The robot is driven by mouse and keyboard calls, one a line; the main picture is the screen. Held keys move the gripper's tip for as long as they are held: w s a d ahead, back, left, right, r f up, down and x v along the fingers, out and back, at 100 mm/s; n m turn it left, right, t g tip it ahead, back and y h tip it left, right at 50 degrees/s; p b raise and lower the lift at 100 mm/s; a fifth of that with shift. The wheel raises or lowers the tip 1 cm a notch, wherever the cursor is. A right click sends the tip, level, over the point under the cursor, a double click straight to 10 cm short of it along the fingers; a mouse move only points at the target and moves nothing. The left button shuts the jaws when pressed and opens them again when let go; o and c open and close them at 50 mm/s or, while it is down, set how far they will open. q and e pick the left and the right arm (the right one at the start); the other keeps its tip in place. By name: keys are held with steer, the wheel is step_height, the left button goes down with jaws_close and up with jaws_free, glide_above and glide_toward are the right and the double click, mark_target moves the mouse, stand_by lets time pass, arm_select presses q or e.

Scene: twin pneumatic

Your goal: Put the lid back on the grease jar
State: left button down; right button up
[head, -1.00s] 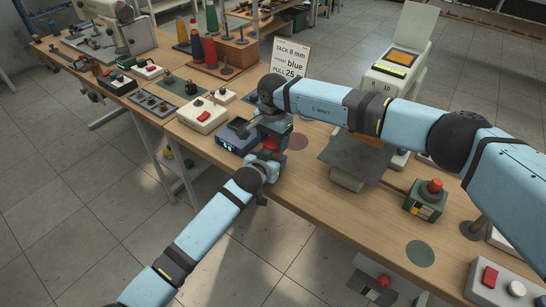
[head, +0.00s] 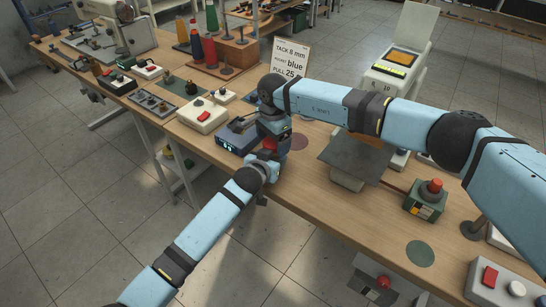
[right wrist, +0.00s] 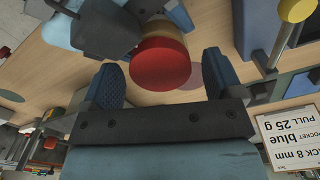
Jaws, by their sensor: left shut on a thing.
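A round red lid (right wrist: 160,64) shows face-on in the right wrist view, with the tan body of the grease jar (right wrist: 158,27) just behind it. The lid looks to be on or right at the jar's top; I cannot tell whether it is seated. In the head view only a bit of red (head: 270,143) shows between the two wrists. My right gripper (right wrist: 165,82) is open, its two blue fingers on either side of the lid with gaps. My left gripper (head: 264,162) is shut on the jar at the table's front edge; its fingers are mostly hidden.
A dark blue box (head: 235,138) and a white box with a red button (head: 203,116) stand left of the grippers. A purple disc (head: 298,142) lies to the right, before a grey plate (head: 355,157). A sign (head: 290,58) stands behind.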

steer(key=shift+r, duration=2.3)
steer(key=shift+o, duration=1.4)
step_height(320, 180, up, 12)
arm_select(q)
steer(key=shift+c, duration=0.8)
jaws_free()
